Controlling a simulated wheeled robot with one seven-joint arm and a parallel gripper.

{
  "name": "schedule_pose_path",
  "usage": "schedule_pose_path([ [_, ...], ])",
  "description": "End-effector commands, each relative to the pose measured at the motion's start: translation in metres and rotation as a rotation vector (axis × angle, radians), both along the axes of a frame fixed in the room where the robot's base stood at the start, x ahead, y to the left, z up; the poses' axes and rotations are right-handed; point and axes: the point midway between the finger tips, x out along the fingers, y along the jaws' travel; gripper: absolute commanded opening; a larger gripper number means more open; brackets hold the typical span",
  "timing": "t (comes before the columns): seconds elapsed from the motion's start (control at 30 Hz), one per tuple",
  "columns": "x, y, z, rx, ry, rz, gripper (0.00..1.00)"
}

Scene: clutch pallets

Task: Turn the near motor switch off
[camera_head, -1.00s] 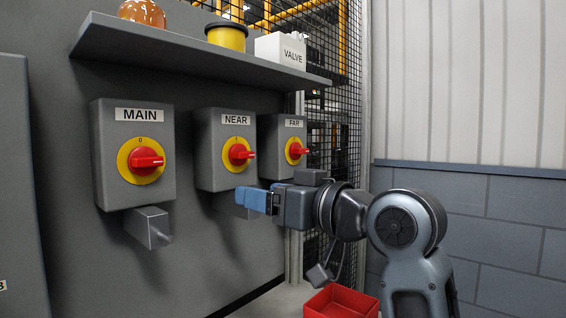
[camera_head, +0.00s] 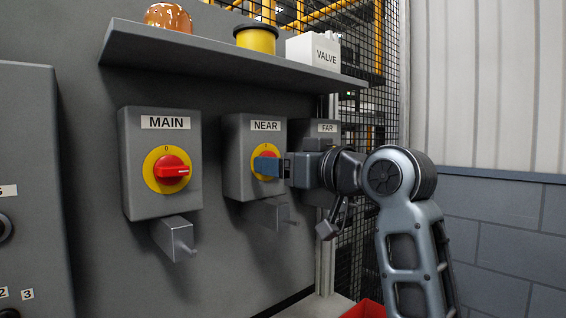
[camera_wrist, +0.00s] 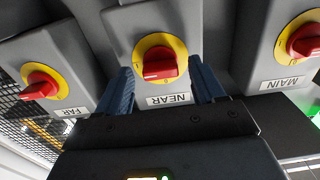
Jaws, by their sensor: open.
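The near motor switch (camera_head: 240,160) is a grey box labelled NEAR, with a red knob on a yellow disc. In the head view my gripper (camera_head: 266,166) is in front of its dial and hides most of the knob. In the wrist view the red knob (camera_wrist: 160,64) shows between my two blue fingers, which stand apart on either side of it. My gripper is open, and the fingers do not clearly touch the knob. The knob's handle lies roughly sideways in the wrist view.
The MAIN switch (camera_head: 168,172) is to the left and the FAR switch (camera_wrist: 42,86) is on the other side. A shelf (camera_head: 215,58) above holds an amber dome, a yellow cylinder and a VALVE box (camera_head: 315,50). Grey hasps (camera_head: 176,238) jut out below the switches.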

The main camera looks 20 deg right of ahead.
Motion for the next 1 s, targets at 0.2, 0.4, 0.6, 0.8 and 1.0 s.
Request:
schedule_pose_path([
  [0.2, 0.0013, 0.0004, -0.0001, 0.0, -0.001, 0.0, 0.68],
  [0.4, 0.0011, 0.0004, -0.0002, 0.0, 0.0, 0.0, 0.54],
  [0.6, 0.0011, 0.0002, -0.0002, 0.0, 0.0, 0.0, 0.35],
  [0.8, 0.001, 0.0003, -0.0003, 0.0, 0.0, 0.0, 0.15],
  [1.0, 0.001, 0.0002, -0.0004, -0.008, -0.002, 0.0, 0.12],
])
